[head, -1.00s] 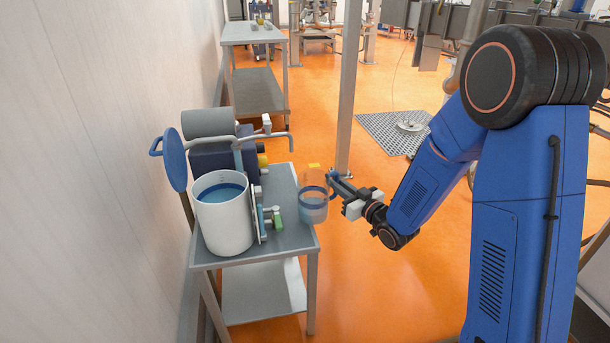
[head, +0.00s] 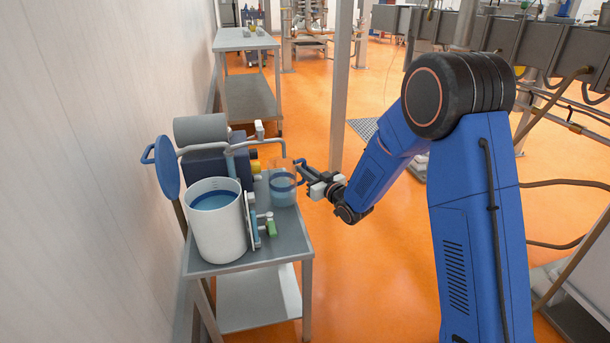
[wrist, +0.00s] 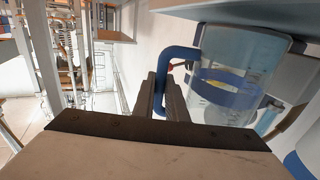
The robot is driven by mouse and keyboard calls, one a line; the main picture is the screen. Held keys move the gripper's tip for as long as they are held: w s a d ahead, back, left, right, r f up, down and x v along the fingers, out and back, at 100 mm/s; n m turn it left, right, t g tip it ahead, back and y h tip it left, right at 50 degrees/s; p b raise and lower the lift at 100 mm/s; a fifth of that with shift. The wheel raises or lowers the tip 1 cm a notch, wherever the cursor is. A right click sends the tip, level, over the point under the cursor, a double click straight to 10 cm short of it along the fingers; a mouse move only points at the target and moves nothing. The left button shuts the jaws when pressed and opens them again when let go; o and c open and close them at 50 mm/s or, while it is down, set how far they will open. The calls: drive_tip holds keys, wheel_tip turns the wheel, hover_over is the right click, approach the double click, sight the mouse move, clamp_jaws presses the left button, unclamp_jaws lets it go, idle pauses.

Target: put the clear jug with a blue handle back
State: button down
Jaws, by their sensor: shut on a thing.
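The clear jug (head: 283,190) has a blue band, a blue handle and some bluish liquid in its lower part. In the head view it is over the right side of the small steel table (head: 285,246); whether it touches the top I cannot tell. My gripper (head: 306,176) reaches in from the right and is shut on the handle. In the wrist view the blue handle (wrist: 167,80) is between my fingers (wrist: 166,98), with the jug (wrist: 228,75) to their right.
A white bucket (head: 219,234) of blue liquid stands on the table's near left. A green-capped small item (head: 270,227) lies beside it. A pipe (head: 240,143) passes just left of and behind the jug. A post (head: 342,90) stands behind my gripper.

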drive_tip(key=shift+s+d+f, duration=0.1)
drive_tip(key=shift+f, duration=0.75)
drive_tip(key=c, duration=1.8)
unclamp_jaws()
drive_tip(key=shift+o, duration=0.2)
